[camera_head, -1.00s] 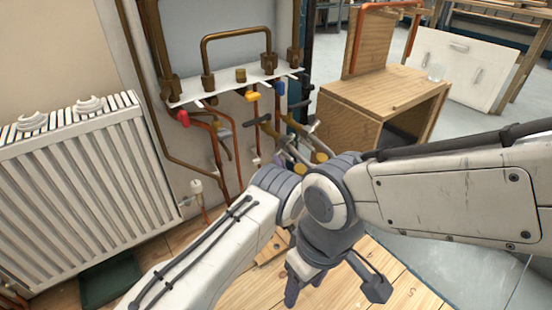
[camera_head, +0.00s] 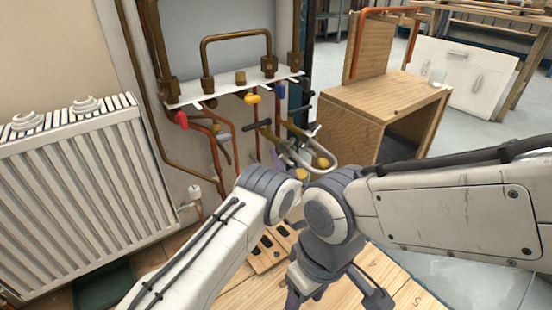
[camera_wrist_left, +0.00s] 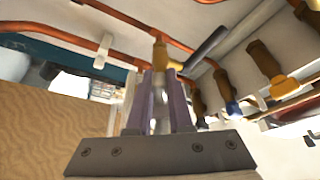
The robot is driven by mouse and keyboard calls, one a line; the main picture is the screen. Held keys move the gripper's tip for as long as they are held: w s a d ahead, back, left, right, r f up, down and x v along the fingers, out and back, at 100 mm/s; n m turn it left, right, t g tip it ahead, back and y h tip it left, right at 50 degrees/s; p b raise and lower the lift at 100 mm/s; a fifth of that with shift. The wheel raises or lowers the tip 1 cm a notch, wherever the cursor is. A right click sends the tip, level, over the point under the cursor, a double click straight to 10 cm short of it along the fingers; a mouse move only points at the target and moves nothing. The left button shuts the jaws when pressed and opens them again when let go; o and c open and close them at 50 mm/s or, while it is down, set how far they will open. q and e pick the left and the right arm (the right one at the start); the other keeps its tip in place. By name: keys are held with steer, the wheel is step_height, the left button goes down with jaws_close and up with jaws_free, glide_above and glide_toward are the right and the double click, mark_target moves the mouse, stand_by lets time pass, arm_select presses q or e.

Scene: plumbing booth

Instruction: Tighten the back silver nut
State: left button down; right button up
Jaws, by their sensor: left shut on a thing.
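My left arm comes in from the left. Its gripper (camera_head: 277,158) reaches in among the pipes, mostly hidden behind the arm's wrist. In the left wrist view, the purple fingers of the left gripper (camera_wrist_left: 160,85) are shut on a silver nut (camera_wrist_left: 160,98), just below a brass-yellow fitting (camera_wrist_left: 159,54). The nut does not show clearly in the head view. My right gripper (camera_head: 304,295) hangs low over the wooden floor, with its fingers apart and nothing visible between them.
Copper pipes (camera_head: 213,150) and coloured valves hang below a white bracket (camera_head: 235,87). A white radiator (camera_head: 85,190) stands left, a wooden cabinet (camera_head: 350,135) right. Silver hoses with yellow ends (camera_head: 322,162) lie just right of my left gripper.

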arm_select(q)
steer(key=r+m+g+p, duration=0.1)
steer(key=m+p, duration=0.2)
steer(key=p, duration=0.1)
steer(key=r+m+g+h+p, duration=0.1)
steer(key=m+p, duration=0.2)
steer(key=p, duration=0.1)
steer(key=r+m+g+p, duration=0.1)
steer(key=r+m+p, duration=0.1)
steer(key=p, duration=0.3)
steer(key=shift+s+a+m+h, duration=0.25)
steer(key=shift+m+h, duration=0.15)
steer(key=shift+m, duration=0.2)
steer(key=m+p, duration=0.1)
steer(key=m+g+p, duration=0.1)
steer(key=shift+w+d+r+m, duration=0.1)
steer(key=shift+d+r+m, duration=0.05)
steer(key=shift+r+m, duration=0.2)
steer(key=shift+w+d+r+m+g+p, duration=0.1)
steer(key=shift+r+m+g+p, duration=0.15)
steer(key=shift+m+p, duration=0.35)
steer(key=c, duration=1.1)
jaws_free()
